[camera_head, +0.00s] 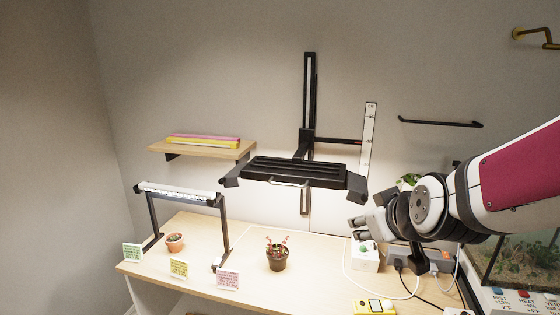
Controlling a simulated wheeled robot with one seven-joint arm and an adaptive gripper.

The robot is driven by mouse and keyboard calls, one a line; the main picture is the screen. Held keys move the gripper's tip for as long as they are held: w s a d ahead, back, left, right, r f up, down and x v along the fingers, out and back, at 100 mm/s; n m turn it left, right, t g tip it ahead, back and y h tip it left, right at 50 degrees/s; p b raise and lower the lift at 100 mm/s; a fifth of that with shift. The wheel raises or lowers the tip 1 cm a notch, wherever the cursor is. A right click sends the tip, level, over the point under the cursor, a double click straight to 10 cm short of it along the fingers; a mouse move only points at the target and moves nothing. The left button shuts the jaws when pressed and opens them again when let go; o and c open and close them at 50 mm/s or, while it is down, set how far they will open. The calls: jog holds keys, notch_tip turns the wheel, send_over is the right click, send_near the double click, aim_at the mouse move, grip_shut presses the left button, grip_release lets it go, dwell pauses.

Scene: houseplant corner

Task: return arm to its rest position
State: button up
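My arm comes in from the right edge, with a white and dark red link.
The wooden table (325,275) holds a dark plant pot (277,260), a small terracotta pot (175,243), a lamp frame (182,193) and a yellow device (374,306). A black lamp (297,172) hangs on a wall rail left of my gripper. A glass tank (520,262) stands right.

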jog(key=s+r+m+g, duration=0.1)
jog(key=s+m+g, duration=0.1)
jog(key=s, duration=0.8)
jog(key=s+d+r+m+g, duration=0.1)
jog(key=s+r+m+g, duration=0.1)
jog(key=s, duration=0.9)
jog(key=shift+s+d+r+g+h, duration=0.15)
jog(key=shift+g+h, duration=0.15)
jog(key=shift+g, duration=0.1)
